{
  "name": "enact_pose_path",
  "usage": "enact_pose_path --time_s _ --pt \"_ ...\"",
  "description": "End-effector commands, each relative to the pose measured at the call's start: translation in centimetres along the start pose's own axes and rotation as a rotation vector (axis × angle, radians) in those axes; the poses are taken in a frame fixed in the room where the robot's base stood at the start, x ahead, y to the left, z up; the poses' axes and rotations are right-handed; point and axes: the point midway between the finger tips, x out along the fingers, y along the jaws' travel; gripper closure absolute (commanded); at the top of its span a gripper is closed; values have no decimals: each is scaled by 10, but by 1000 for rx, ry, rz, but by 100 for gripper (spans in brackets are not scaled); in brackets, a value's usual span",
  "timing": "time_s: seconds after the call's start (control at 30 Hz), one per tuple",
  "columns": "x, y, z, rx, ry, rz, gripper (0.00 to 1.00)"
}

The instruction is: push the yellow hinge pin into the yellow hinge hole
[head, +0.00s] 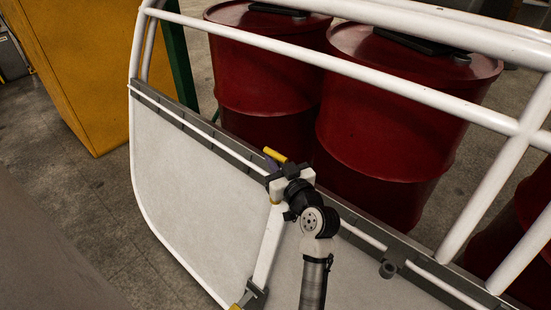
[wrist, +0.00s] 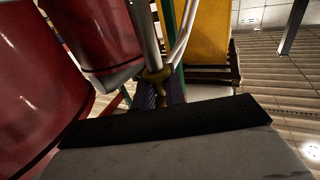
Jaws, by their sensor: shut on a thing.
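A yellow hinge pin (head: 275,154) sticks out at the tip of my gripper (head: 271,164), beside the grey rail of the white panel in the head view. In the wrist view a dull yellow piece (wrist: 155,75), likely the same pin, sits at the dark purple fingertips (wrist: 161,93), against a white tube. My gripper is shut on the pin. I cannot make out the yellow hinge hole; my gripper and wrist cover part of the rail. A small yellow patch (head: 236,307) shows on a bracket at the bottom edge, too cut off to identify.
A white tubular frame (head: 420,93) surrounds the light panel (head: 185,180) and crosses above my arm. Red drums (head: 262,65) stand close behind the rail. A yellow cabinet (head: 85,65) stands at the upper left. Open floor (head: 95,220) lies left of the panel.

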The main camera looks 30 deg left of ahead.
Motion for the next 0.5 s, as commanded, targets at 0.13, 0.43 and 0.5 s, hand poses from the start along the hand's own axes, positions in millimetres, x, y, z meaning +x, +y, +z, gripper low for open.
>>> enact_pose_path --time_s 0.13,0.43,0.5 --pt "0 0 0 -1 1 0 100" --pt "0 0 13 0 1 0 100" --pt "0 0 20 0 1 0 100"
